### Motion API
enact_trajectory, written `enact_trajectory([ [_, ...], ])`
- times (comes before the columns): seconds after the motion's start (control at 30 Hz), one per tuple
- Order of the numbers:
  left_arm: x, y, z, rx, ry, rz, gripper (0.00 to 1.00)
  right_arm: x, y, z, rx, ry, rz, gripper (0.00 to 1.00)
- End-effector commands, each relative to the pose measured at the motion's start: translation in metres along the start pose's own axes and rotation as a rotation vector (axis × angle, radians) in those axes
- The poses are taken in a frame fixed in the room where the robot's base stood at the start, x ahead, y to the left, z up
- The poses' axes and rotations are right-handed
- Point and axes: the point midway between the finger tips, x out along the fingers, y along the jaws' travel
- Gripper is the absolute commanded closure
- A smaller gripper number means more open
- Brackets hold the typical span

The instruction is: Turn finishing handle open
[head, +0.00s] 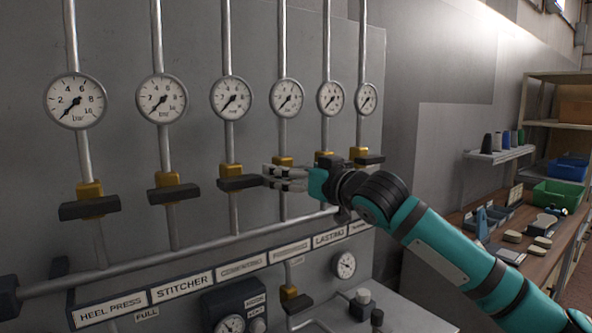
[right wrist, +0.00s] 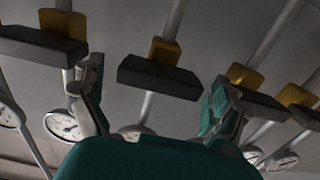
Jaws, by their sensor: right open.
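A row of valves with dark bar handles and brass bodies runs across the grey wall panel. The fourth nameplate from the left (head: 291,252) is too blurred to read surely as finishing. The valve above it has a brass body (head: 283,161); its handle is mostly hidden in the head view by my right gripper (head: 285,176). In the right wrist view, my right gripper (right wrist: 152,103) is open, its fingers apart on either side of a dark level handle (right wrist: 160,77). Contact with the handle cannot be told. My left gripper is not in view.
Neighbouring handles (head: 240,183) and (head: 369,160) lie close on both sides of my right gripper. Round gauges (head: 287,97) sit above on vertical pipes. A sloping pipe (head: 180,252) runs below. A workbench (head: 490,215) with bins stands at the right.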

Motion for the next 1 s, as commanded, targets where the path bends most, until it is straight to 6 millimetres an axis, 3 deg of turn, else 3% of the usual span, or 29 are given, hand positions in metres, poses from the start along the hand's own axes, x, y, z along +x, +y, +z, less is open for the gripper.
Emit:
enact_trajectory([
  [0.13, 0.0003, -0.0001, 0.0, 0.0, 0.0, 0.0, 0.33, -0.0002, 0.0, 0.0, 0.0, 0.0, 0.0, 0.0],
  [0.57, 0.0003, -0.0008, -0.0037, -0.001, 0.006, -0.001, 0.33, -0.0005, 0.0003, -0.0002, 0.0, 0.0, 0.0, 0.56],
  [1.0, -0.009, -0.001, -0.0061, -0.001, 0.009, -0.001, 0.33, -0.0006, 0.0001, -0.0025, -0.049, 0.0, 0.0, 0.56],
])
